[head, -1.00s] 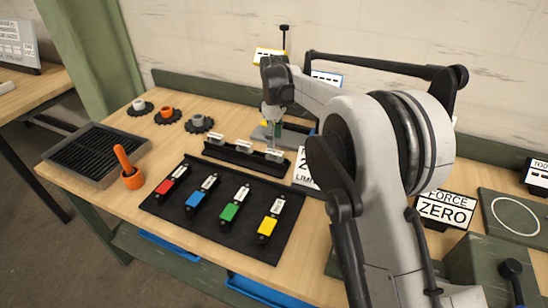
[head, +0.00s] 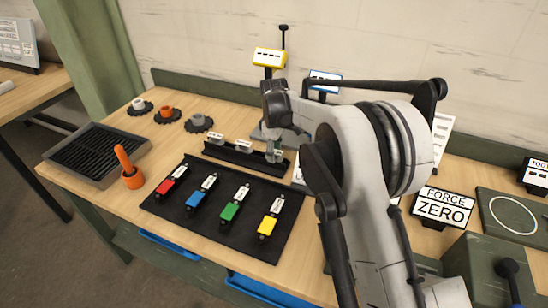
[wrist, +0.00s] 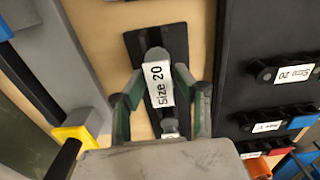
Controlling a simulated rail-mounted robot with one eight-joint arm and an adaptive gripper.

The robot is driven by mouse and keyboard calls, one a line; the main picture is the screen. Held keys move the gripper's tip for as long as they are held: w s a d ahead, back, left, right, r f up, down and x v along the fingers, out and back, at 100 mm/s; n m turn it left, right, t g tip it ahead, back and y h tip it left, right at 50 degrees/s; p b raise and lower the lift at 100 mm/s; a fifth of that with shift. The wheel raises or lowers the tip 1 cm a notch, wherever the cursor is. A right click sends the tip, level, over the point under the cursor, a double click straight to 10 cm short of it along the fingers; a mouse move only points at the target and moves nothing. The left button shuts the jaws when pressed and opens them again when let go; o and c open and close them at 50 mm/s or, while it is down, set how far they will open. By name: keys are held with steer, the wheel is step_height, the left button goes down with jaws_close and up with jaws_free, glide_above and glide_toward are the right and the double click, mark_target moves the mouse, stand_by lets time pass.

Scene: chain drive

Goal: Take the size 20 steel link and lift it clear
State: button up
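The steel link labelled "Size 20" (wrist: 158,84) stands at the near end of the black rack in the wrist view. In the head view the link (head: 275,157) is at the rack's right end, partly covered by my gripper (head: 275,148). In the wrist view my gripper (wrist: 159,80) has one finger on each side of the link. The fingers look apart, with narrow gaps beside the label; contact is not clear. The link appears to be still in the rack (head: 232,156).
Two more pale links (head: 216,138) stand along the rack to the left. A black mat (head: 190,232) in front holds red, blue, green and yellow links. Another "Size 20" label (wrist: 295,73) shows there. A grey stand with a yellow sign (head: 269,58) is close behind.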

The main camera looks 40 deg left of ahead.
jaws_close()
steer(key=shift+r, duration=0.1)
steer(key=shift+r, duration=0.45)
steer(key=r, duration=0.3)
steer(key=shift+s+r+b, duration=0.15)
steer(key=shift+s+b, duration=0.05)
steer(key=shift+b, duration=0.1)
steer(key=s+d+r, duration=0.1)
steer(key=s+r, duration=0.2)
steer(key=s, duration=0.2)
steer(key=s+d+r+b, duration=0.1)
steer(key=s+r, duration=0.2)
steer(key=s, duration=0.3)
steer(key=shift+r, duration=0.35)
steer(key=shift+d, duration=0.1)
step_height(320, 180, up, 10)
steer(key=p, duration=0.4)
